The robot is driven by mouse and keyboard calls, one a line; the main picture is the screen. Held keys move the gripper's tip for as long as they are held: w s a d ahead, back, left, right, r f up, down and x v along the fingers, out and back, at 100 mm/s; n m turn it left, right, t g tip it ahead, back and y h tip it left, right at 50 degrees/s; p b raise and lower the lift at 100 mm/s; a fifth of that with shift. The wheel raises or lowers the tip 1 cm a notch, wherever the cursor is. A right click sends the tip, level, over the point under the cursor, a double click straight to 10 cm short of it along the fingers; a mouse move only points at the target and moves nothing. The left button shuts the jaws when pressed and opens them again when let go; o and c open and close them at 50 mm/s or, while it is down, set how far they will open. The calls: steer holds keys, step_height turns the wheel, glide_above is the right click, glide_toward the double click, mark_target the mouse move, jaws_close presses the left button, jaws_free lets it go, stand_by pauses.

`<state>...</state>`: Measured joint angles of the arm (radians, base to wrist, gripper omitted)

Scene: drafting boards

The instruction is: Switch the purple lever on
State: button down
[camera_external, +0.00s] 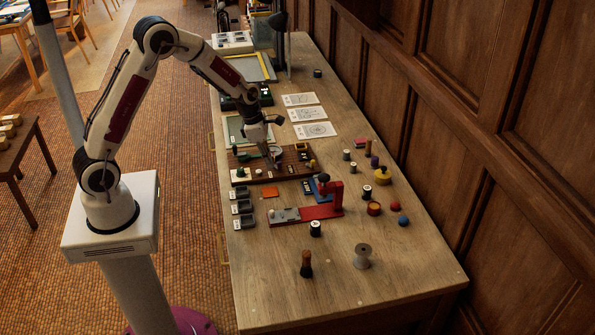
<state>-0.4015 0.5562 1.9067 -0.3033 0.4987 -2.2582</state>
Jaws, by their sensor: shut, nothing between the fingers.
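My gripper (270,160) is shut and empty. It points down over a long brown board (264,178) near the left edge of the table. The board carries several small controls, among them a white block with a green knob (240,173) at its left end and small yellow and dark parts at its right end. I cannot make out a purple lever on the board at this size. My gripper covers part of the board's middle, and whether it touches anything there is unclear.
A red and grey stand (322,210) lies in front of the board. Grey bins (242,207) line the left edge. Spools, balls and a yellow pot (382,178) stand to the right. White sheets (308,113) lie behind.

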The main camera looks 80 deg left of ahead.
steer(key=shift+s+d, duration=0.6)
steer(key=shift+s, duration=0.15)
steer(key=shift+s+d, duration=0.55)
steer(key=shift+s, duration=0.1)
steer(key=d+v, duration=0.2)
steer(key=v, duration=0.7)
steer(key=shift+r, duration=0.5)
steer(key=shift+w, duration=0.15)
